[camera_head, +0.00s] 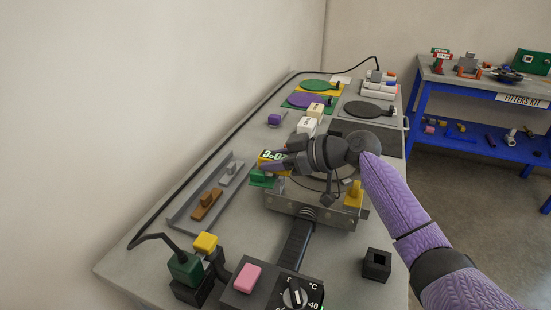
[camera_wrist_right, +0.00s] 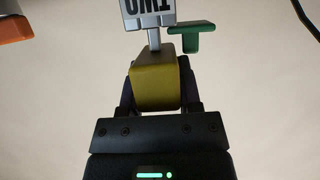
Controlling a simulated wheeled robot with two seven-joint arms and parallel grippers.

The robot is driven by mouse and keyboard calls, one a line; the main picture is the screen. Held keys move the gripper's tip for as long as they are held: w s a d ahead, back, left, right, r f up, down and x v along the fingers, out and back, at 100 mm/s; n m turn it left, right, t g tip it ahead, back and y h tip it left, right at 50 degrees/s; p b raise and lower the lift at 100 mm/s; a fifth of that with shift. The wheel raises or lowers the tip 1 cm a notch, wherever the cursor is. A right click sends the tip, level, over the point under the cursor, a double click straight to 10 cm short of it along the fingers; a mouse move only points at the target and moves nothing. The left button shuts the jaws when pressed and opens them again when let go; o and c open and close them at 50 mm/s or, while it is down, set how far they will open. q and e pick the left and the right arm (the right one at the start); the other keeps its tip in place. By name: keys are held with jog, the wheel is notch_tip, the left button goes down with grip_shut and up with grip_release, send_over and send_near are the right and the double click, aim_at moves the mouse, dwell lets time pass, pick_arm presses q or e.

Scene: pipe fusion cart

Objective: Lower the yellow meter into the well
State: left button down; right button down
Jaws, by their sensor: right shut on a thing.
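The yellow meter (camera_head: 271,157) shows a small lit digit display in the head view. My right gripper (camera_head: 284,161) is shut on it, reaching in from the right above the middle of the bench. In the right wrist view the yellow body (camera_wrist_right: 156,84) sits between the fingers of the gripper (camera_wrist_right: 155,98), with a grey stem beyond it. A black block with a square opening (camera_head: 377,264) stands at the front right of the bench, apart from the meter. I cannot tell whether this is the well. My left gripper is out of view.
A green piece (camera_head: 262,179) is close below the meter; contact is unclear. The metal clamp frame (camera_head: 318,213) lies under my right forearm. A grey tray (camera_head: 206,197) is at left, and a control box (camera_head: 270,288) in front. White lettered blocks (camera_head: 306,125) stand behind.

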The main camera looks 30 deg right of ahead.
aim_at(276, 155)
jog(key=shift+c, duration=1.7)
grip_release()
jog(key=shift+f, duration=0.1)
jog(key=shift+o, duration=0.7)
jog(key=shift+f, duration=0.1)
notch_tip(276, 155, up, 10)
jog(key=p, duration=0.2)
jog(key=shift+f+p, duration=0.2)
jog(key=shift+p, duration=0.1)
jog(key=shift+r, duration=0.4)
